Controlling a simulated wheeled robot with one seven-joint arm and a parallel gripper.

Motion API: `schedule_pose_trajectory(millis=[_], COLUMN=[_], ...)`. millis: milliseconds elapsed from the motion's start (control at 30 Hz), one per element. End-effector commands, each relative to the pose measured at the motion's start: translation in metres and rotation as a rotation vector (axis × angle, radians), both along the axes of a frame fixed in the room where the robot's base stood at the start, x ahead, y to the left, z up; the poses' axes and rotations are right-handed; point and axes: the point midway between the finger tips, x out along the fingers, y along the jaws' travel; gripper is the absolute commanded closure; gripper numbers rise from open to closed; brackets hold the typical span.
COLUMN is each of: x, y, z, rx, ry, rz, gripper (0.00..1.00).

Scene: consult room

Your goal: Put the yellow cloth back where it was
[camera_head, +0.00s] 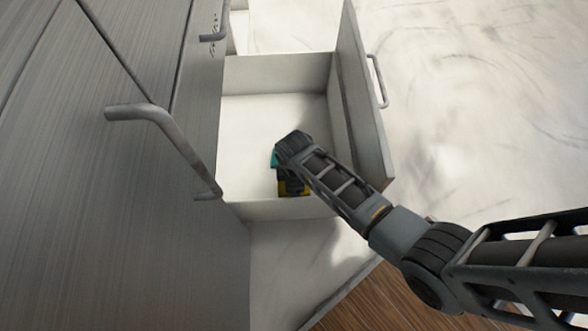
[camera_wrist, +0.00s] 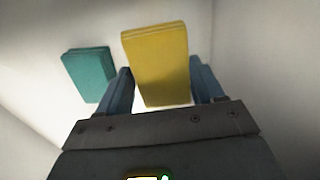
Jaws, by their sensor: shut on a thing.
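The yellow cloth (camera_wrist: 158,62) is a folded, flat block between the two fingers of my gripper (camera_wrist: 161,80) in the wrist view. My gripper is shut on it. In the head view my gripper (camera_head: 291,178) reaches down into the open drawer (camera_head: 279,70), and only a small part of the yellow cloth (camera_head: 295,189) shows, near the drawer's near wall. The wrist hides the rest. I cannot tell whether the cloth touches the drawer floor.
A folded teal cloth (camera_wrist: 88,74) lies left of my gripper in the wrist view; a sliver shows in the head view (camera_head: 274,159). The drawer walls stand close around. A grey cabinet front with a bar handle (camera_head: 160,128) is at left. The drawer's far part is clear.

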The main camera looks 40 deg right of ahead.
Motion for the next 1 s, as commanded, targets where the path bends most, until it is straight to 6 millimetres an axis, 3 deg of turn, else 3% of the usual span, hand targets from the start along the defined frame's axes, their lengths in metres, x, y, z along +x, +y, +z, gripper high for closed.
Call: schedule_pose_trajectory(millis=[400,767,800,1000], x=[0.001,0.0,0.0,0.0], y=[0.0,0.0,0.0,0.0], z=[-0.044,-0.045,-0.045,-0.045], rx=[0.0,0.0,0.0,0.0], ry=[0.0,0.0,-0.001,0.0], rz=[0.0,-0.001,0.0,-0.001], gripper=[0.62,0.62,0.31,0.12])
